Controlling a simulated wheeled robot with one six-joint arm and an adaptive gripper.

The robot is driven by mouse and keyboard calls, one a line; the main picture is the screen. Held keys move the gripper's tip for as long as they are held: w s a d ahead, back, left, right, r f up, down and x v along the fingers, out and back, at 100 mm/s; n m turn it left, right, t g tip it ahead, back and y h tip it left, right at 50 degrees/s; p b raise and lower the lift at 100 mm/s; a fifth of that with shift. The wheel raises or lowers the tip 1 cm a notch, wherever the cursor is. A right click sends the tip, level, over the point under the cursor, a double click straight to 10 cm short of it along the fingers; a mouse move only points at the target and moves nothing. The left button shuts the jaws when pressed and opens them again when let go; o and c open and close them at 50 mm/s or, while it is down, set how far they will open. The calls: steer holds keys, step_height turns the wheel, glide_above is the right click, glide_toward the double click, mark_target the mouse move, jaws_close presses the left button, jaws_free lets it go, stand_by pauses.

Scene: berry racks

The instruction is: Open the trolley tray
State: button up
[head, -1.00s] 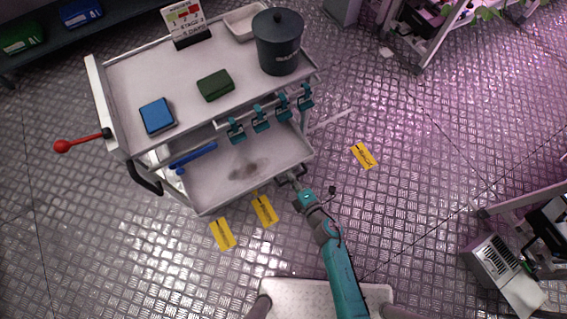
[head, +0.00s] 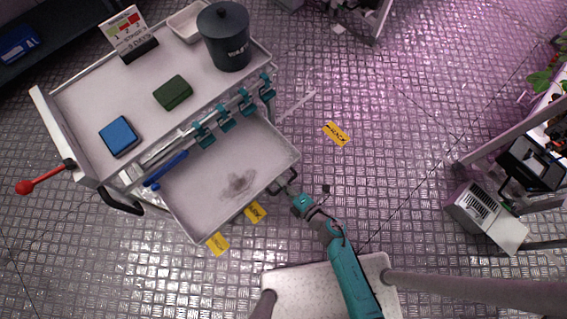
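The trolley (head: 75,98) stands at the upper left with a grey top shelf. Its tray (head: 206,196) is pulled out below the top shelf toward my base. The tray has a dark smudge on its floor and a blue tool (head: 166,170) at its left side. My gripper (head: 283,184) is at the dark handle on the tray's front right edge. The fingers are too small to tell whether they are closed on the handle.
On the top shelf are a dark pot (head: 226,42), a white bin (head: 186,22), a sign (head: 130,36), a green block (head: 173,92) and a blue box (head: 120,137). Teal clips (head: 227,117) hang along its edge. Yellow floor labels (head: 337,133) lie nearby.

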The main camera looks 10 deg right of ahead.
stand_by(0.4)
steer(key=v, duration=1.2)
stand_by(0.3)
steer(key=shift+r, duration=0.1)
stand_by(0.5)
